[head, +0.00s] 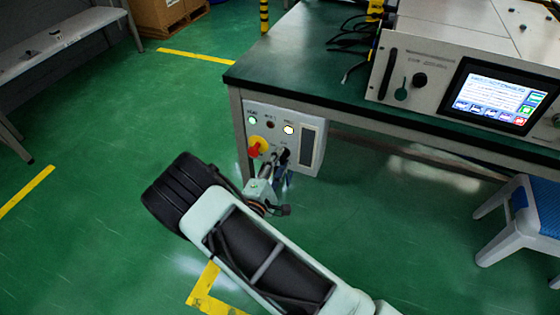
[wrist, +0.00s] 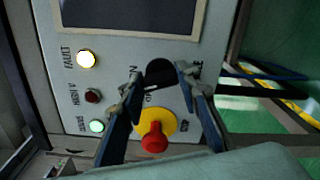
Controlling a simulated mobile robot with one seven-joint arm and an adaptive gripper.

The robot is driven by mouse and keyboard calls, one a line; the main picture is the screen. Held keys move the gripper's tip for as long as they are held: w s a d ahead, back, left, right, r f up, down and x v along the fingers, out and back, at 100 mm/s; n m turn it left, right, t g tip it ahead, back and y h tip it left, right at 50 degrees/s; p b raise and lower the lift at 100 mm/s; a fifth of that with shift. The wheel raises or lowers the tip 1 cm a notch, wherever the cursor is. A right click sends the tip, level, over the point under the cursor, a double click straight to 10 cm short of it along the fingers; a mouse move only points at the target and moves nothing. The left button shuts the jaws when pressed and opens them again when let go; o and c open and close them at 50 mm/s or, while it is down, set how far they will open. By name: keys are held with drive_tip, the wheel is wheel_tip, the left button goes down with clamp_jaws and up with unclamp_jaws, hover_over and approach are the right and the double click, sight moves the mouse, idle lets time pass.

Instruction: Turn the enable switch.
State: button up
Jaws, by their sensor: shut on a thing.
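The enable switch is a round black knob (wrist: 160,72) on the pale control panel (head: 317,160), partly covered by my fingers. In the head view the black knob (head: 284,153) sits low on the panel, right of a red knob. My gripper (wrist: 159,79) has one fingertip on each side of the black knob and is shut on it. In the head view my gripper (head: 282,163) reaches up to the panel's lower part. The knob's exact angle is hard to tell, and its label is partly hidden by the fingers.
A red knob on a yellow disc (wrist: 153,138) lies close to my fingers. The panel has a lit white lamp (wrist: 86,59), a dark red lamp (wrist: 92,96) and a lit green lamp (wrist: 96,126). The panel hangs under a green-topped table (head: 300,70). A blue-seated stool (head: 535,205) stands right.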

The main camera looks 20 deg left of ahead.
drive_tip(key=shift+m, duration=0.5)
drive_tip(key=o, duration=1.2)
drive_tip(key=shift+c, duration=0.2)
drive_tip(key=s, duration=1.2)
drive_tip(key=shift+a, duration=0.45)
